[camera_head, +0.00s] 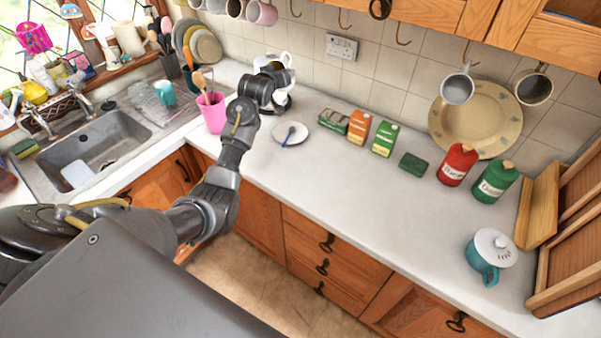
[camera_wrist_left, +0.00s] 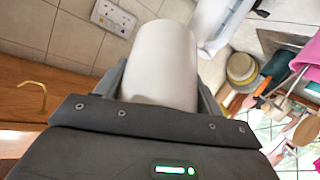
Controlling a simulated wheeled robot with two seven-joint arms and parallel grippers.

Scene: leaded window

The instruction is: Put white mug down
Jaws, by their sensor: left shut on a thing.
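The white mug (camera_wrist_left: 162,62) is between the two fingers of my left gripper in the left wrist view, and the gripper is shut on it. In the head view my left gripper (camera_head: 283,76) is near the wall at the back of the counter, to the right of the pink utensil pot. The gripper and wrist hide most of what is there, so the gap between mug and counter cannot be judged. My right gripper is not in view.
The pink pot (camera_head: 213,112) and a saucer with a spoon (camera_head: 291,134) are close to my left wrist. Orange (camera_head: 359,126) and green (camera_head: 385,138) boxes stand by the wall. A teal mug (camera_head: 487,256) is far right. The middle counter (camera_head: 340,185) is clear.

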